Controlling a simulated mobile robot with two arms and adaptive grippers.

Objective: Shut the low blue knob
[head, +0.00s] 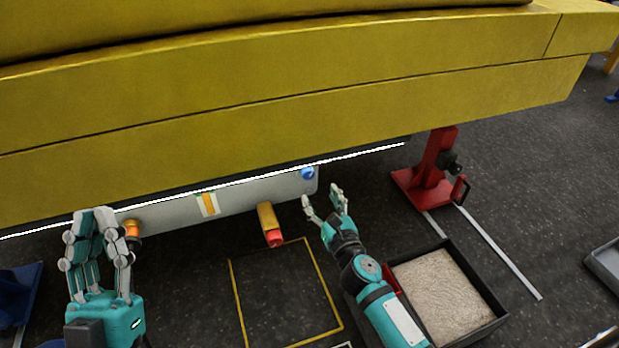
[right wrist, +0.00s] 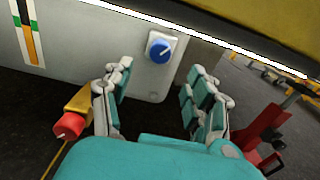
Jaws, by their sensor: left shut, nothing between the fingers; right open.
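The blue knob (head: 307,172) sits low on the right end of the grey panel (head: 170,219), under the yellow boom. In the right wrist view the knob (right wrist: 159,50) is round, on a pale square plate, with a light mark on its face. My right gripper (head: 326,197) is open and empty, just below and right of the knob, apart from it. In the right wrist view the knob shows beyond and between its spread fingers (right wrist: 160,98). My left gripper (head: 98,222) is shut and empty at the far left, in front of the panel beside an orange knob (head: 131,228).
A yellow piece with a red end (head: 273,238) sticks out below the panel, left of my right gripper. The yellow boom (head: 300,95) hangs close above. A red stand (head: 430,178) and a black tray with a pale slab (head: 445,288) are at right.

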